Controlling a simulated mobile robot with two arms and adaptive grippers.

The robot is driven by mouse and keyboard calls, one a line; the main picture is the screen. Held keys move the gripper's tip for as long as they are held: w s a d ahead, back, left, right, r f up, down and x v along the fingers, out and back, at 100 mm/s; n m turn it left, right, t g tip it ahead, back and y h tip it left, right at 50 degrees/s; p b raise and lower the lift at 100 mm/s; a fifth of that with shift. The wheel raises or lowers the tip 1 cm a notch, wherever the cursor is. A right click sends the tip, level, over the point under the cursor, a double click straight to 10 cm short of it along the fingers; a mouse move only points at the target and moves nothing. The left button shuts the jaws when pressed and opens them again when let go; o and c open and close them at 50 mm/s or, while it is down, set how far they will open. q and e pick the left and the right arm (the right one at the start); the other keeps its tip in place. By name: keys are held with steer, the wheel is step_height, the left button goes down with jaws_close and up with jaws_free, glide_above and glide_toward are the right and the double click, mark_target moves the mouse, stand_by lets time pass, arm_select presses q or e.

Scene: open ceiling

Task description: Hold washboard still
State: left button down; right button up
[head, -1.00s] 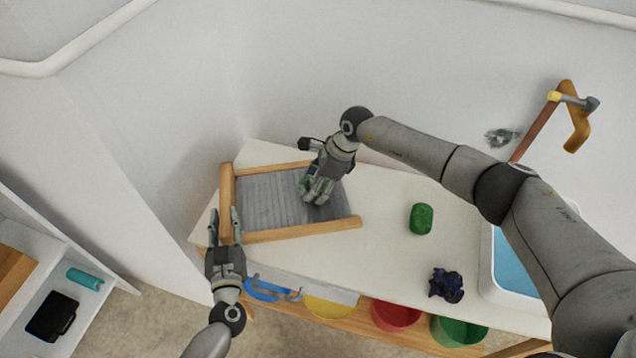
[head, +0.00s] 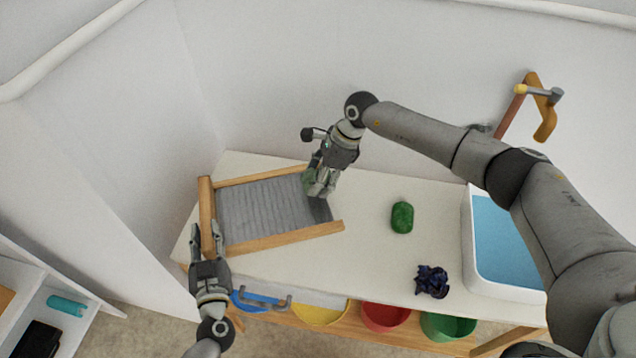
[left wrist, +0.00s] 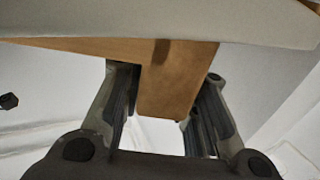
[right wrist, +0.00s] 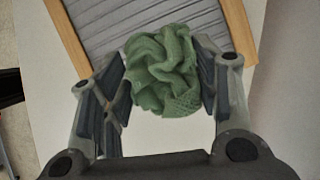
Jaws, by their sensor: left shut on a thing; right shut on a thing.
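The washboard (head: 262,208), a ribbed grey panel in a wooden frame, lies on the white counter at the left. My left gripper (head: 207,232) is shut on the near left corner of its frame. In the left wrist view the wooden frame end (left wrist: 172,95) sits between the fingers. My right gripper (head: 318,190) is shut on a crumpled green cloth (right wrist: 163,72), over the right end of the ribbed panel. In the head view the fingers mostly hide this cloth. Whether the cloth touches the ribs is hard to tell.
A green lump (head: 402,217) and a dark blue crumpled cloth (head: 432,281) lie on the counter (head: 365,245) right of the washboard. A basin of blue water (head: 500,240) is farther right, with a tap behind. Colored bins (head: 385,316) stand below; walls close the back and left.

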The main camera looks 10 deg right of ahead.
mark_target(313, 176)
steer(key=shift+r, duration=2.2)
arm_select(q)
steer(key=c, duration=1.1)
jaws_free()
steer(key=shift+o, duration=0.2)
